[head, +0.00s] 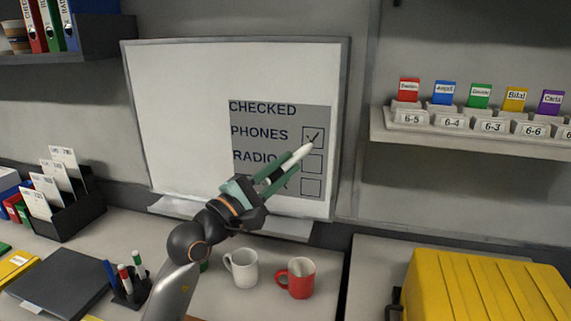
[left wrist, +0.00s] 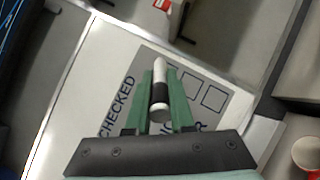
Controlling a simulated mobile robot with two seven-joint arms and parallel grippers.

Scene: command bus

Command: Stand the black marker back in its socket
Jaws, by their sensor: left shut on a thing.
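My left gripper (head: 288,167) is shut on the black marker (head: 299,155), a white pen with a black band. It holds the marker in front of the whiteboard (head: 185,90), tilted, with one end pointing up and right near the PHONES box. The marker also shows between the green fingers in the left wrist view (left wrist: 160,76). The black pen holder (head: 131,291) stands on the desk at lower left with blue, red and green markers in it. I cannot make out its empty socket. The right gripper is not in view.
A white mug (head: 241,268) and a red mug (head: 296,279) stand on the desk below the board. A dark folder (head: 60,284) lies left of the holder. A yellow case (head: 480,290) is at right. A black card rack (head: 75,215) stands at left.

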